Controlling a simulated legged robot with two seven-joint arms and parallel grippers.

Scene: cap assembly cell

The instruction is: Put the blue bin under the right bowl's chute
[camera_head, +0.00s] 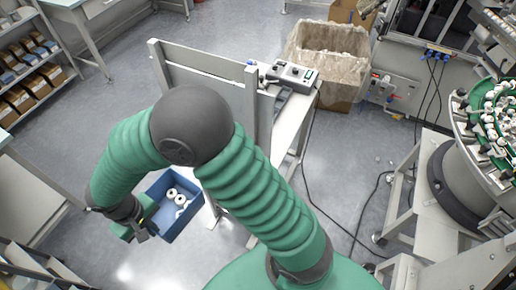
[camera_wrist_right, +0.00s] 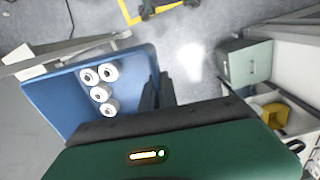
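The blue bin (camera_head: 164,217) is left of centre in the head view, with several white ring-shaped caps (camera_head: 177,198) inside. In the right wrist view the bin (camera_wrist_right: 48,98) fills the left side, with its caps bunched inside. My right gripper (camera_head: 148,229) is at the bin's near left edge. In the wrist view its dark fingers (camera_wrist_right: 157,90) stand close together on either side of the bin's wall, shut on it. A bowl feeder (camera_head: 462,130) with green tracks and white caps stands at the right edge; its chute is not clear. My left gripper is out of view.
A grey-framed bench (camera_head: 285,130) with a control box (camera_head: 296,75) stands beside the bin. A lined carton (camera_head: 325,45) is behind it. Cables lie on the floor near the feeder's stand (camera_head: 432,165). Shelves (camera_head: 30,65) are at far left. Open floor lies between bench and feeder.

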